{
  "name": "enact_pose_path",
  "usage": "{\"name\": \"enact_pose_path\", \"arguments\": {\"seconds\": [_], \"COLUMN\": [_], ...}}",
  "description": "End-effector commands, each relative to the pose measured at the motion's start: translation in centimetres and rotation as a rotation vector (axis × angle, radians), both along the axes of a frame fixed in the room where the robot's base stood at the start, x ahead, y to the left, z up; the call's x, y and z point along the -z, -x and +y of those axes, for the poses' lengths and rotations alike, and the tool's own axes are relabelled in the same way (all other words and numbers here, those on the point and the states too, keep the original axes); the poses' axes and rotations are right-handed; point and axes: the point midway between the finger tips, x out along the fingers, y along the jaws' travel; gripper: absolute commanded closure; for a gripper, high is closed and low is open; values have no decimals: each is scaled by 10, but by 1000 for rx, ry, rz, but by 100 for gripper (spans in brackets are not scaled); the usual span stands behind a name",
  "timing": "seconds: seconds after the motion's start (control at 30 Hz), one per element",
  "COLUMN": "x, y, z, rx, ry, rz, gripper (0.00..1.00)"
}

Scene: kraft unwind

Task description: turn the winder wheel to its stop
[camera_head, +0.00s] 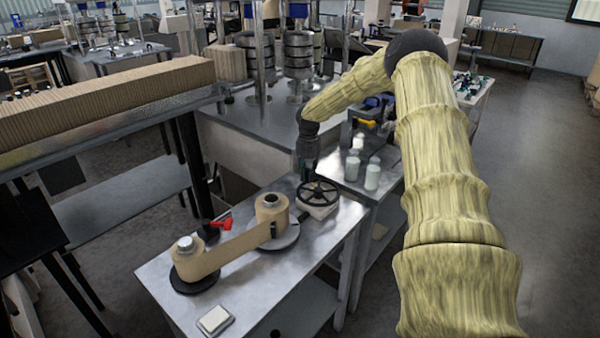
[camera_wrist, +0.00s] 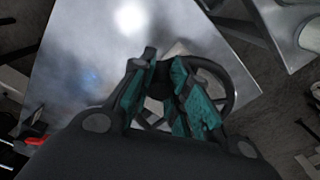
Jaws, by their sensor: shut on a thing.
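The black spoked winder wheel (camera_head: 318,193) stands at the far end of the metal table, on a pale block. It also shows in the wrist view (camera_wrist: 228,88), partly hidden behind my gripper. My gripper (camera_head: 308,174) reaches down to the wheel's far rim. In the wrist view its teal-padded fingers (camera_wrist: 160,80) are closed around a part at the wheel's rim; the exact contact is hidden. A kraft paper band (camera_head: 235,245) runs between a near roll (camera_head: 196,258) and a far roll (camera_head: 271,210), both upright on round bases.
A red-handled tool (camera_head: 221,224) lies beside the paper band. A small white pad (camera_head: 215,320) lies at the table's near end. White bottles (camera_head: 372,174) stand on the adjoining table to the right of my gripper. A long corrugated stack (camera_head: 100,100) sits on the left bench.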

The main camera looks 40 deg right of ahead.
Motion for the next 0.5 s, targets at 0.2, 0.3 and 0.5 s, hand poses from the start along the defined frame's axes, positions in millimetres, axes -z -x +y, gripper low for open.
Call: {"name": "enact_pose_path", "arguments": {"seconds": [0.2,0.3,0.5], "x": [-1,-1,0], "y": [1,1,1], "z": [-1,-1,-1], "rx": [-2,-3,-3], "ry": [0,1,1], "rz": [-1,-1,-1], "gripper": [100,100,63]}}
